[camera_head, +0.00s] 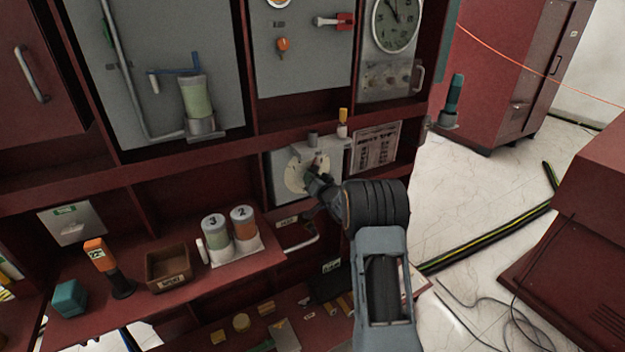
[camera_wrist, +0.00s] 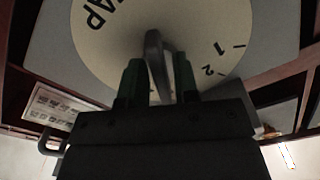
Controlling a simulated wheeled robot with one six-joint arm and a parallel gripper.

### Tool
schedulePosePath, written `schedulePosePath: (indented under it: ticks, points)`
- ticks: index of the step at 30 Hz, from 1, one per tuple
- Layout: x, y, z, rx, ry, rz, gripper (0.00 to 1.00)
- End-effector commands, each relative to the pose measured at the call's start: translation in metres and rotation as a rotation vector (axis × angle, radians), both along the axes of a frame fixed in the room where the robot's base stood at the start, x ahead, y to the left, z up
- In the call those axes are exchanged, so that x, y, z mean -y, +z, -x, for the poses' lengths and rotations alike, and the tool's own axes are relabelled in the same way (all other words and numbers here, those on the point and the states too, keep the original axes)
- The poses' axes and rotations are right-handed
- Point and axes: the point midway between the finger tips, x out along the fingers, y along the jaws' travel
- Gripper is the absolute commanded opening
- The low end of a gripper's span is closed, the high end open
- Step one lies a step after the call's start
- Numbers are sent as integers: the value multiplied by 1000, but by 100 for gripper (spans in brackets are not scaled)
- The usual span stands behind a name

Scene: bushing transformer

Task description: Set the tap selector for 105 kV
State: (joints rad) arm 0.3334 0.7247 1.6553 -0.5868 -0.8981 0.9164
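The tap selector is a pale round dial (camera_head: 296,172) on a grey box in the cabinet's middle bay. In the wrist view the dial (camera_wrist: 110,45) shows "TAP" and the marks 1 and 2, tilted in the picture; other marks are hidden or out of frame. A grey bar handle (camera_wrist: 154,50) stands out from its centre. My gripper (camera_head: 318,178) is at the dial, and in the wrist view its green fingers (camera_wrist: 160,85) straddle the handle. A gap shows beside the handle at the right finger, so they look apart. The handle's setting is unclear.
A printed placard (camera_head: 375,147) is right of the selector box; its text is too small to read. A yellow-topped part (camera_head: 343,122) stands on the box. Below left, numbered cylinders (camera_head: 216,238) and a brown bin (camera_head: 168,268) stand on a shelf. Cables lie on the floor at right.

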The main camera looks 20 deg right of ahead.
Motion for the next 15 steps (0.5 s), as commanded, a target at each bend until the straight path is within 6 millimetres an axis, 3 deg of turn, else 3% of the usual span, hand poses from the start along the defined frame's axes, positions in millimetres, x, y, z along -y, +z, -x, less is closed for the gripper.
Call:
schedulePosePath:
  ticks: [3,11,15]
  points:
    - [0,0,0,1,-1,0,38]
    - [1,1,1,1,0,1,38]
    - [3,2,13,2,-1,1,38]
